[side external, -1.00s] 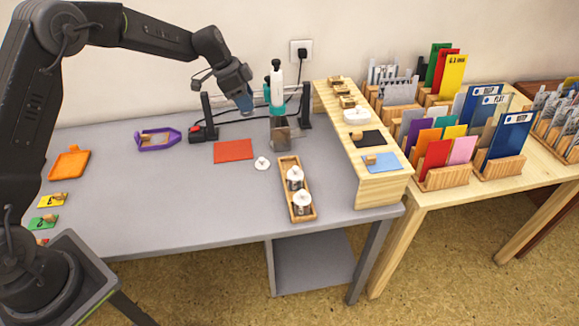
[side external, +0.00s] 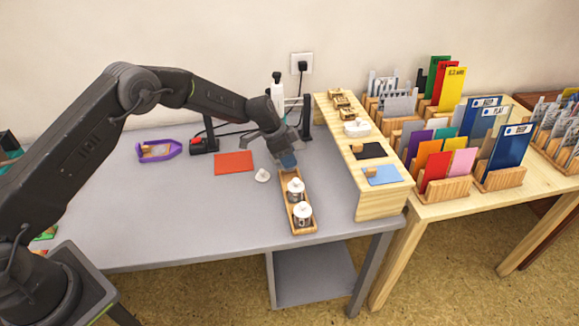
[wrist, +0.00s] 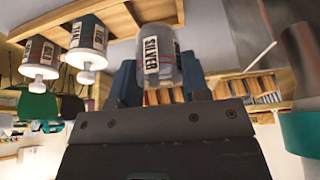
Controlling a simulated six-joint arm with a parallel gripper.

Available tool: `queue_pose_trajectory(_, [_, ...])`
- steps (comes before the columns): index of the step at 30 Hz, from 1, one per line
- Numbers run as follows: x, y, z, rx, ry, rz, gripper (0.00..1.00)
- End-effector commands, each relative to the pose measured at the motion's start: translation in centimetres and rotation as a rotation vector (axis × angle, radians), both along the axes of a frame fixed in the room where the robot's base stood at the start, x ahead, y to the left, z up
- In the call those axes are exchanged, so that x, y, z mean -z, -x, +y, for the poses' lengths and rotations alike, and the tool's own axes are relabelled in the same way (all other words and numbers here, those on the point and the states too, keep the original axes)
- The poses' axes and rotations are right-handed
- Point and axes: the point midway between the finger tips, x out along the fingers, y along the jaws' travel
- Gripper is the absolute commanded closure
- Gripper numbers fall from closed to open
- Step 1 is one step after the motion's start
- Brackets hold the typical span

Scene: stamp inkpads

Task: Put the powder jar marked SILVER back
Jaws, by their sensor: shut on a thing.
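The jar marked SILVER (wrist: 159,58) is a clear jar with grey contents and a white label, seen upside down in the wrist view. My gripper (side external: 287,161) is shut on it, with blue fingers on both sides. The fingers hide the jar in the side view. They are over the far end of the wooden tray (side external: 311,226), which holds two white-lidded jars (side external: 295,188) (side external: 302,213). I cannot tell whether the held jar touches the tray. A loose white lid (side external: 262,175) lies on the table left of the tray. The held jar's top is hidden.
A red-orange sheet (side external: 233,163) and a purple tray (side external: 160,149) lie farther left. A stand with a white bottle-like tool (side external: 277,90) is just behind my gripper. A wooden riser (side external: 381,202) with pads borders the right.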

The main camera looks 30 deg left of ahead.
Motion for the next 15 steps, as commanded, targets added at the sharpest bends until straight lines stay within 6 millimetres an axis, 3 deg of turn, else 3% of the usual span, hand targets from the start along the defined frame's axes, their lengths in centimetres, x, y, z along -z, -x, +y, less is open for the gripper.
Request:
queue_pose_trajectory(5, [0.8,-0.2,-0.5,0.0,0.0,0.001,0.82])
queue_pose_trajectory(12, [4.0,-0.1,-0.4,0.0,0.001,0.001,0.82])
queue_pose_trajectory(15, [4.2,-0.1,-0.4,0.001,0.001,-0.001,0.82])
